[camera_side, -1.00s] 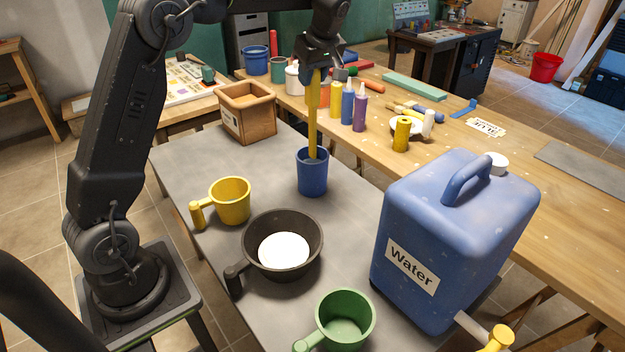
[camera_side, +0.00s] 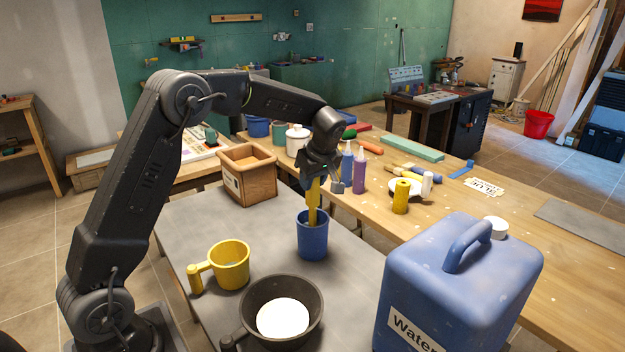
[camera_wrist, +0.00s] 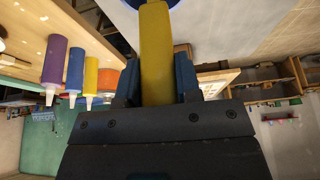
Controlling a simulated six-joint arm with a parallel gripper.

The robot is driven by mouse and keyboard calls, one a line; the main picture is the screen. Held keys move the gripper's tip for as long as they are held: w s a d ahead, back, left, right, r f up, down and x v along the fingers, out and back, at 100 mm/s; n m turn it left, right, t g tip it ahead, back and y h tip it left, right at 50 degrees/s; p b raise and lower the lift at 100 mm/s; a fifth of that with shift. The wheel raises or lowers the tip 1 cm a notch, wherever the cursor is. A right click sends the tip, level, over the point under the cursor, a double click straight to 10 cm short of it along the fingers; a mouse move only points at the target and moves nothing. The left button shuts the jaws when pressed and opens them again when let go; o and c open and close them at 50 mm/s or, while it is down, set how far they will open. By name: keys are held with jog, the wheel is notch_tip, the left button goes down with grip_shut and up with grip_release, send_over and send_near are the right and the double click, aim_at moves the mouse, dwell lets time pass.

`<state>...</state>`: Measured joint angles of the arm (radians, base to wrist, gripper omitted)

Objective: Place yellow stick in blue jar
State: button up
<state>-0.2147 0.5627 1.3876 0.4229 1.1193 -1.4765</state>
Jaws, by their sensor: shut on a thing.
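The yellow stick (camera_side: 313,205) stands nearly upright with its lower end inside the blue jar (camera_side: 312,242) on the grey table. My gripper (camera_side: 312,180) is shut on the upper part of the stick, above the jar's rim. In the wrist view the stick (camera_wrist: 155,50) runs between the blue fingers of my gripper (camera_wrist: 156,85) toward the top edge, where a small part of the blue jar (camera_wrist: 150,3) shows. The stick's lower end is hidden inside the jar, so I cannot tell whether it touches the bottom.
A yellow mug (camera_side: 230,266), a dark pan with white contents (camera_side: 318,300) and a blue water canister (camera_side: 470,280) stand nearer the camera. A wooden box (camera_side: 262,178) is behind left. Several paint bottles (camera_side: 359,172) stand on the wooden bench at right.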

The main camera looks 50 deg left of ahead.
jog(key=o, duration=0.4)
jog(key=shift+f, duration=0.15)
jog(key=o, duration=0.5)
jog(key=s+d+r+m+t, duration=0.1)
jog(key=s+d+r+m, duration=0.2)
jog(key=r, duration=0.4)
jog(key=s+d+r+m, duration=0.1)
jog(key=s+d+r, duration=0.2)
jog(key=d+r, duration=0.35)
jog(key=s+d+f+m+t+h, duration=0.1)
jog(key=s+d+m, duration=0.1)
jog(key=s+m, duration=0.2)
jog(key=s+d+f+m+t+h, duration=0.2)
jog(key=s+m, duration=0.3)
jog(key=s, duration=0.6)
jog(key=s+d+f+m+t+h, duration=0.1)
jog(key=s+d+m, duration=0.3)
jog(key=s, duration=0.4)
jog(key=shift+s+d+f+h, duration=0.1)
jog(key=shift+s+f+h, duration=0.05)
jog(key=shift+f+h, duration=0.15)
